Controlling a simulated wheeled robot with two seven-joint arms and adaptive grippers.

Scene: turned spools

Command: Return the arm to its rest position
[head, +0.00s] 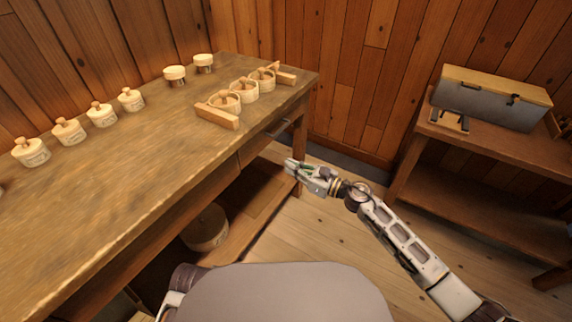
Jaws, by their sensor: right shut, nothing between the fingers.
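My right arm reaches in from the lower right of the head view. Its gripper (295,168) is shut and empty, held in the air beyond the front edge of the workbench (130,190), below the level of its top. It touches nothing that I can see. My left gripper is not in view; only a small part of my left arm shows at the bottom left.
A wooden holder (217,116) with several ring-like places stands at the bench's right end. Several lidded pots (102,115) line its back. A round container (205,228) sits below. A grey toolbox (490,97) rests on a side table (480,150). Floor between is clear.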

